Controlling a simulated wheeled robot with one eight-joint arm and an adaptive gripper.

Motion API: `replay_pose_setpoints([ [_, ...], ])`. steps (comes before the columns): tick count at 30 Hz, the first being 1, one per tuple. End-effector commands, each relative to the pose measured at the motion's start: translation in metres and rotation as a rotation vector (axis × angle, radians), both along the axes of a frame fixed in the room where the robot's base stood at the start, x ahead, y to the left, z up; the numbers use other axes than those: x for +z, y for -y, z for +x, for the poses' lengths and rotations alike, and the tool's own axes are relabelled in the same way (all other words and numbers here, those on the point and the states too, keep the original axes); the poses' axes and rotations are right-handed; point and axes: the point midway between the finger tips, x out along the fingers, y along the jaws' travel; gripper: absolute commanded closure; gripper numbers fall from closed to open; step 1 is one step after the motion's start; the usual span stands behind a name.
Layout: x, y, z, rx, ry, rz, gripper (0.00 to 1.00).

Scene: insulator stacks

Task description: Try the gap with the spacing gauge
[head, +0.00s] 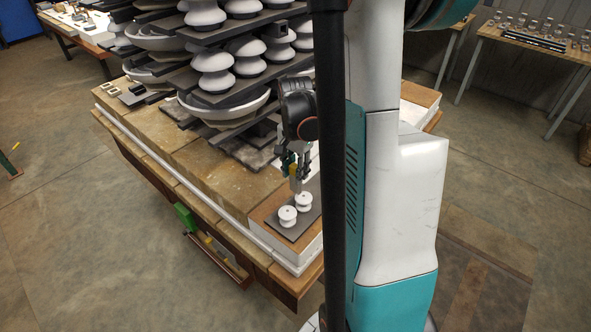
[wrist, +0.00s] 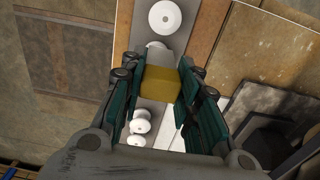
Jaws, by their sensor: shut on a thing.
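My gripper (head: 291,168) hangs over the right end of the work table in the head view. In the wrist view my gripper (wrist: 161,88) is shut on the spacing gauge's yellow block (wrist: 161,83). The gauge's pale grey part (head: 296,185) points down in the head view, close behind two small white insulators. The nearer insulator (head: 287,216) and the farther insulator (head: 304,201) stand upright on a dark grey strip (head: 284,232). In the wrist view white insulators show above the gauge (wrist: 165,17) and below it (wrist: 140,125). Whether the gauge touches any insulator cannot be told.
The strip lies on a wood-topped white block (head: 262,218) at the table's corner. Tall stacks of insulators and dark shelves (head: 225,85) stand to the left of my gripper. The tan tabletop (head: 170,135) is clear along its front. My column hides part of the right side.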

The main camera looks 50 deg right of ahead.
Motion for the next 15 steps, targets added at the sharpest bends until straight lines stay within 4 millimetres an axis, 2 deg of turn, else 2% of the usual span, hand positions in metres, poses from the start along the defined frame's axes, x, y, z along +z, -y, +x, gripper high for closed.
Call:
replay_pose_setpoints([
  [8,-0.015,0.0,0.0,0.0,0.0,0.0,0.97],
  [15,-0.036,0.0,0.0,0.0,0.0,0.0,0.97],
])
